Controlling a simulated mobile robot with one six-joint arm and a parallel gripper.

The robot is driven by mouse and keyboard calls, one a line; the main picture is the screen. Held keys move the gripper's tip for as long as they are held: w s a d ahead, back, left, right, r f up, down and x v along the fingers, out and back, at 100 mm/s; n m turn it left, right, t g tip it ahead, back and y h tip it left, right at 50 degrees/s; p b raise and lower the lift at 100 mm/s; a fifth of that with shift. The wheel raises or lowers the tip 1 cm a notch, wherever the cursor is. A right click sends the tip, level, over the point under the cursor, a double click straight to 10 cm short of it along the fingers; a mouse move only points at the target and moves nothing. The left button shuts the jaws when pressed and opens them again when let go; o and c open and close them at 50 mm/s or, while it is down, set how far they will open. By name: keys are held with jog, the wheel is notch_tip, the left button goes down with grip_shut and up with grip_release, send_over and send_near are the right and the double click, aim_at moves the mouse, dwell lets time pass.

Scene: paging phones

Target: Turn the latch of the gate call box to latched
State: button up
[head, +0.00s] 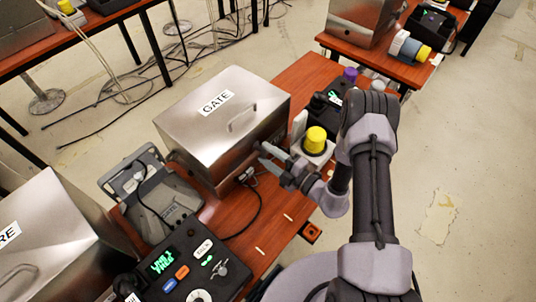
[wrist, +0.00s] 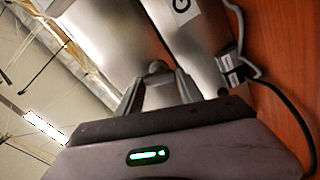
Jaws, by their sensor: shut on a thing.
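The gate call box (head: 190,126) is a brushed-metal box with a white GATE label and a handle on its closed lid. It stands on the wooden table. My gripper (head: 264,154) is at the box's side facing my arm. In the wrist view, its fingers close on a small grey rounded piece, the latch (wrist: 156,69), against the metal face. The fingers and gripper body hide most of the latch, so I cannot tell its angle.
A grey cable plug (head: 243,174) is at the box's lower edge. A yellow-capped item (head: 315,140) stands close beside my gripper. A grey phone unit (head: 160,190) and a black keypad unit (head: 195,270) sit to the left and front. Open floor lies right.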

jog(key=shift+f+n, duration=0.1)
jog(key=shift+n, duration=1.8)
jog(key=o, duration=1.4)
jog(key=p+v, duration=0.3)
jog(key=v, duration=1.4)
jog(key=shift+s, duration=0.2)
jog(key=shift+d, duration=0.15)
